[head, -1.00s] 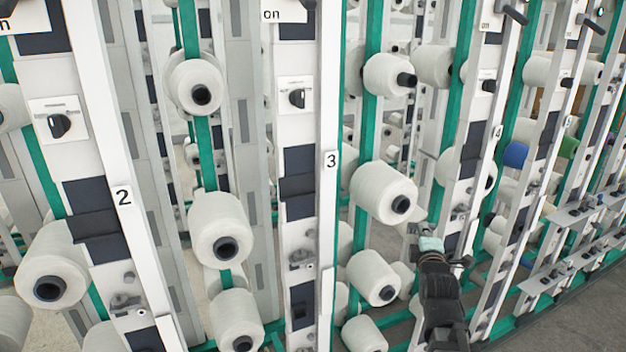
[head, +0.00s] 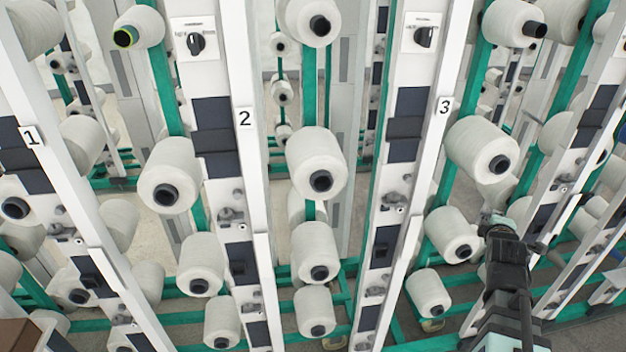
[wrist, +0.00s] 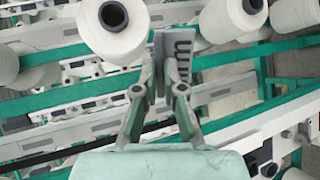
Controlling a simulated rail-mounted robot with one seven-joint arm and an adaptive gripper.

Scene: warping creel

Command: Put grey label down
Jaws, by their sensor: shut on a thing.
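My gripper (wrist: 160,70) is shut on the grey label (wrist: 160,48), a small flat grey plate whose top stands up beyond the fingertips in the wrist view. Dark marks show along its right side. A white yarn bobbin is just left of the label in that view; I cannot tell whether they touch. In the head view my gripper (head: 494,222) is at the right, right of post 3, near a lower bobbin. The label cannot be made out there.
Posts 1 (head: 32,136), 2 (head: 244,118) and 3 (head: 444,106) carry switches and dark panels. White bobbins (head: 318,165) stick out on pegs from green uprights between them. Green rails (wrist: 95,98) and grey beams cross behind my gripper. Some floor shows between the rails.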

